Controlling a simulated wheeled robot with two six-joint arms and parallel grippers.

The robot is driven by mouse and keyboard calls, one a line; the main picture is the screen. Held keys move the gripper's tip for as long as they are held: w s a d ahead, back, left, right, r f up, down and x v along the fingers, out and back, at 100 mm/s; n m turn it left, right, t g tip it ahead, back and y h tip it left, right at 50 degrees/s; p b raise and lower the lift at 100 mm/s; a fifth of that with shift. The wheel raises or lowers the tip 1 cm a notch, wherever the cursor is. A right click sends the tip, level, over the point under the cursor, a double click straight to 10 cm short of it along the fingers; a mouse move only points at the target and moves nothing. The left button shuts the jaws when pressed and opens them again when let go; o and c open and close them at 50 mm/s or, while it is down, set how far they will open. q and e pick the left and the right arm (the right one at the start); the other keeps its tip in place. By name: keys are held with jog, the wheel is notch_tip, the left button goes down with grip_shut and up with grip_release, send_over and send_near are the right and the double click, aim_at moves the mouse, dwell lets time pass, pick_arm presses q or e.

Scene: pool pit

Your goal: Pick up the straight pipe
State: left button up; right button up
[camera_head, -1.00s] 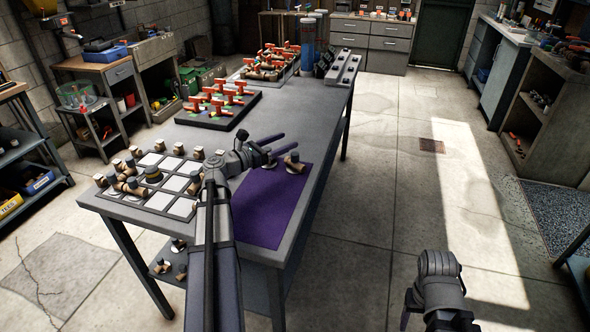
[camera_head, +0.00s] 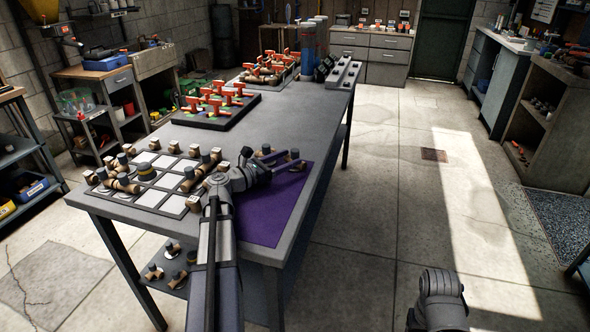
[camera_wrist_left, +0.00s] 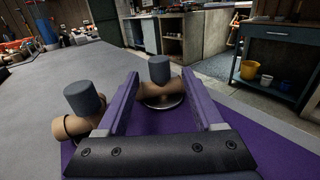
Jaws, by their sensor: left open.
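My left gripper (camera_head: 283,159) is open over the purple mat (camera_head: 262,215), with its fingers pointing right. In the left wrist view, its two purple fingers (camera_wrist_left: 162,78) stand apart. A tan pipe fitting with a grey upright end (camera_wrist_left: 159,69) shows between and just beyond them, on a round silver disc (camera_wrist_left: 167,101). A second tan fitting with a grey end (camera_wrist_left: 84,98) lies outside the left finger. In the head view, one fitting (camera_head: 294,154) shows by the fingertips. I cannot tell which piece is the straight pipe. My right arm shows at lower right; its fingers are out of view.
A board with white squares (camera_head: 150,196) and several tan fittings lies left of my left arm. A black tray of orange-handled valves (camera_head: 215,105) stands farther back on the grey table (camera_head: 300,110). The floor right of the table is clear.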

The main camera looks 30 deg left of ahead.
pick_arm(q)
jog(key=shift+x, duration=3.15)
grip_shut()
jog(key=shift+r, duration=0.1)
